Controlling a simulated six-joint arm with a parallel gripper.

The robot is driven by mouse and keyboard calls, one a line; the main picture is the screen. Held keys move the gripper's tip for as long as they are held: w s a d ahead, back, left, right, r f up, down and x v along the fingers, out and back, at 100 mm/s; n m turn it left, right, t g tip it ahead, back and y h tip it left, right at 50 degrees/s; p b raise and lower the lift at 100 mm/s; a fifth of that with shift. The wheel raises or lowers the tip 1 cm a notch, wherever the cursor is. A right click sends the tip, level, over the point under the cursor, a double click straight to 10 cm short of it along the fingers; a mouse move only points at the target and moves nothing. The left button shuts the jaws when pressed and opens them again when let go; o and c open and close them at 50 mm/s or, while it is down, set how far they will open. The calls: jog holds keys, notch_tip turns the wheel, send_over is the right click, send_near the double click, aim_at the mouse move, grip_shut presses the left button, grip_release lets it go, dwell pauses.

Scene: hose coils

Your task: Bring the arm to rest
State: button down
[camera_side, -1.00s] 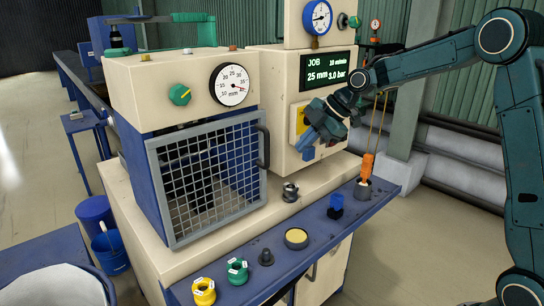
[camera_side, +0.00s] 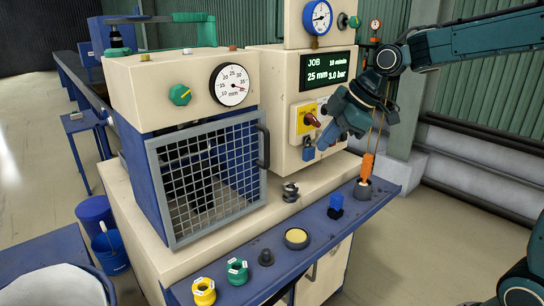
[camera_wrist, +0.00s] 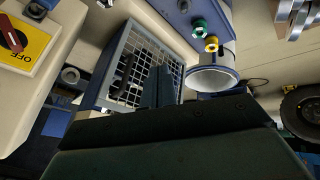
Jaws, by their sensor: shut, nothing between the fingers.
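My gripper (camera_side: 326,146) is in the side view, in front of the right-hand cabinet of the cream machine (camera_side: 120,225). Its jaws are shut and empty, pointing down and to the left. They are close to the blue padlock (camera_side: 308,154) in the picture; I cannot tell the exact gap. Above the padlock, the yellow switch plate (camera_side: 299,128) with a red handle (camera_side: 312,120) is now visible. In the wrist view the shut fingers (camera_wrist: 161,72) stand in front of the mesh guard.
The closed mesh guard (camera_side: 205,180) is at the machine's front left. The blue shelf (camera_side: 335,240) carries a yellow coil (camera_side: 204,292), a green coil (camera_side: 237,271), a round yellow-topped pad (camera_side: 296,238) and an orange-handled tool (camera_side: 367,166). Floor to the right is clear.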

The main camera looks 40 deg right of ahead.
jog(key=s+a+f+m+h, duration=0.1)
jog(key=s+m, duration=1)
jog(key=s, duration=1.3)
jog(key=shift+s+f+m+h, duration=0.25)
jog(key=shift+m+h, duration=0.15)
jog(key=shift+h, duration=0.5)
